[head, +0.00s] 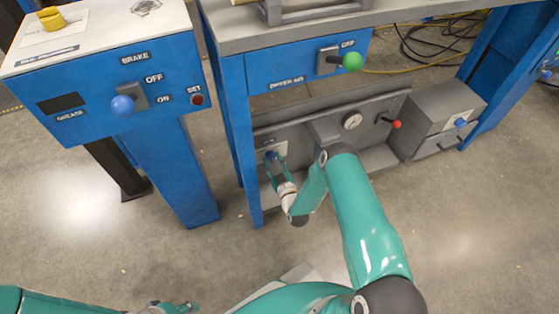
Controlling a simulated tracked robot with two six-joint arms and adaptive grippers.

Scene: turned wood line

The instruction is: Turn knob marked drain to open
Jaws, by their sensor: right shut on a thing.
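My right gripper (272,160) reaches down to a small pale plate (278,148) at the left end of the low grey panel under the bench. It is shut on a small dark blue knob (269,155) at this plate, which the fingers largely hide. The marking on the plate is too small to read, so I cannot confirm the word drain or how far the knob is turned. My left gripper (178,307) shows only partly at the bottom edge, away from the panels, and its jaws cannot be made out.
A blue BRAKE cabinet (165,70) with a blue-balled lever (122,105) stands at left. Above my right gripper is a green-balled lever (351,61). The grey panel has a gauge (352,121) and red-balled lever (396,124). A blue bench leg (240,150) stands close left of my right gripper.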

